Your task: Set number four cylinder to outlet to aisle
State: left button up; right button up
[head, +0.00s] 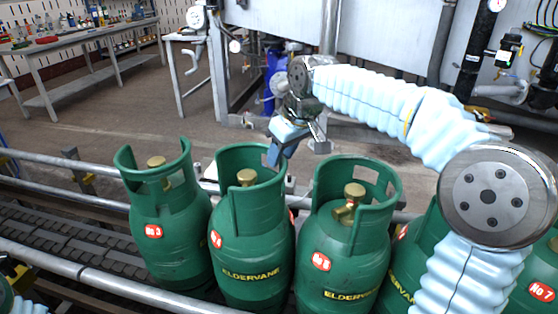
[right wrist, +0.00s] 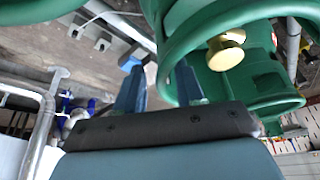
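The number four cylinder appears to be the second green gas cylinder (head: 250,243) from the left in the head view. Its small red label is partly turned away, and it stands upright with a brass valve inside its collar. My right gripper (head: 281,153) is at the back right of that collar, pointing down. In the right wrist view, the gripper's two blue fingers (right wrist: 158,88) are spread apart, with a green collar rim (right wrist: 172,45) close by the right finger. I cannot tell whether they touch. My left gripper is out of view.
The No 3 cylinder (head: 168,240) stands on the left. A third cylinder (head: 342,262) stands close on the right, with more beyond, including No 7. They stand along a conveyor (head: 70,240) with metal rails (head: 110,285). Open floor (head: 120,140) lies behind, with workbenches further back.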

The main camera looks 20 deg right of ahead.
jog(key=shift+x, duration=1.25)
grip_shut()
